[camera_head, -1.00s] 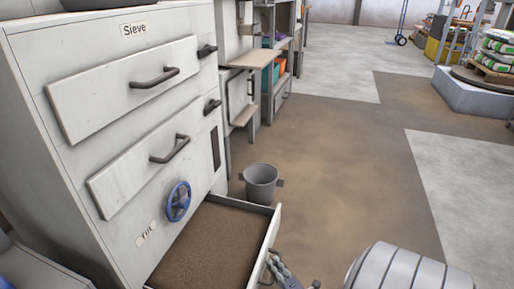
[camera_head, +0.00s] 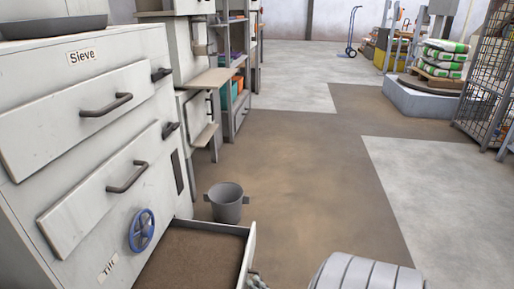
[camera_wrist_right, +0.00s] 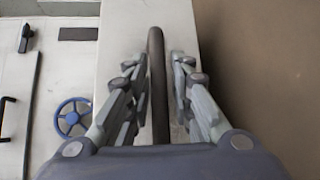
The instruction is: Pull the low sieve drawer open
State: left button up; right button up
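The low sieve drawer (camera_head: 251,254) stands pulled out from the light grey Sieve cabinet (camera_head: 40,67), and its tray holds brown granular material (camera_head: 195,258). In the right wrist view the drawer's pale front (camera_wrist_right: 120,25) carries a dark bar handle (camera_wrist_right: 157,85). My right gripper (camera_wrist_right: 157,65) is open, with one finger on each side of that handle and gaps visible between fingers and bar. In the head view only a bit of the right gripper (camera_head: 257,281) shows at the bottom edge, by the drawer front. My left gripper is not in view.
Two closed upper drawers (camera_head: 85,110) and a blue handwheel (camera_head: 142,230) are on the cabinet face. A grey bucket (camera_head: 227,205) stands on the floor just beyond the open drawer. The brown floor (camera_head: 300,180) to the right is clear.

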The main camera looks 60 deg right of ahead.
jog(key=v, duration=1.2)
jog(key=shift+f, duration=0.1)
